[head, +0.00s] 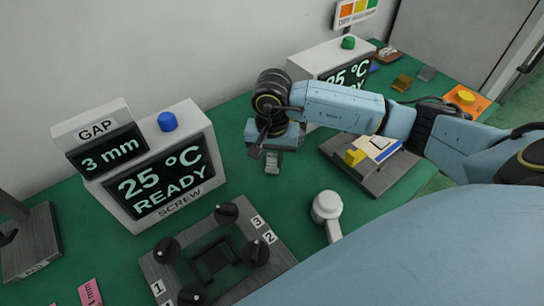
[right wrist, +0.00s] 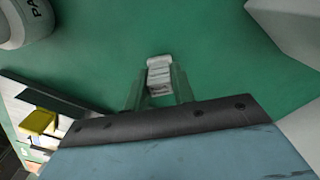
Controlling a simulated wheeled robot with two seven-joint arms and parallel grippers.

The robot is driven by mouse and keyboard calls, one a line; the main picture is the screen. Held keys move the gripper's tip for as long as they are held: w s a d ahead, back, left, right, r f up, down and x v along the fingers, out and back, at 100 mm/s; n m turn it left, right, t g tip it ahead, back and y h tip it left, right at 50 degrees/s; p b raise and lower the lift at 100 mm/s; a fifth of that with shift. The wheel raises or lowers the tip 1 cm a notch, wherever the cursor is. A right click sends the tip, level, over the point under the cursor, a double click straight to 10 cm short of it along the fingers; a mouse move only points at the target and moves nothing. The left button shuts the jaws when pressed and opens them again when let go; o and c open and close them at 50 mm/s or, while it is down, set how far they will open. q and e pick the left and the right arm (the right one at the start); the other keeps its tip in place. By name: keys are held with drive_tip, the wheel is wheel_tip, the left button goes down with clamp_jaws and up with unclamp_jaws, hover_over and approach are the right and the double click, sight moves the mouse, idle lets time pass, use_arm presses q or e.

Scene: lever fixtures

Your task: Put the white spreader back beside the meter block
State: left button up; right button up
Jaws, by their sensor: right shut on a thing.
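My right gripper (head: 272,163) is low over the green table, between the two white display blocks. It is shut on a small whitish piece, which I take for the white spreader (right wrist: 160,72); it shows between the fingertips in the right wrist view. In the head view the fingers and wrist mostly hide it. I cannot tell whether it touches the table. The left white block (head: 153,170) reads 3 mm under GAP and 25 °C READY; another white block (head: 308,65) behind my right arm also reads 25 °C. I cannot tell which is the meter block. My left gripper is out of view.
A dark fixture (head: 262,233) with several black knobs stands in front. A white round-headed tool (head: 327,206) lies right of it. A grey tray (head: 374,185) with a yellow block (head: 354,157) is at right. Green table is clear around the gripper.

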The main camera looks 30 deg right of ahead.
sight(272, 156)
drive_tip(key=o, duration=0.9)
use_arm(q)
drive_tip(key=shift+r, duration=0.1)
use_arm(e)
drive_tip(key=shift+r, duration=0.1)
drive_tip(key=shift+r+p, duration=0.3)
drive_tip(key=shift+p, duration=0.05)
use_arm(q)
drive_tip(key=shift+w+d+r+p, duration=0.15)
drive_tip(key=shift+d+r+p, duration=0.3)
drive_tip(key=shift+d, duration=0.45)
use_arm(e)
wheel_tip(272, 156, up, 12)
drive_tip(key=shift+f, duration=0.2)
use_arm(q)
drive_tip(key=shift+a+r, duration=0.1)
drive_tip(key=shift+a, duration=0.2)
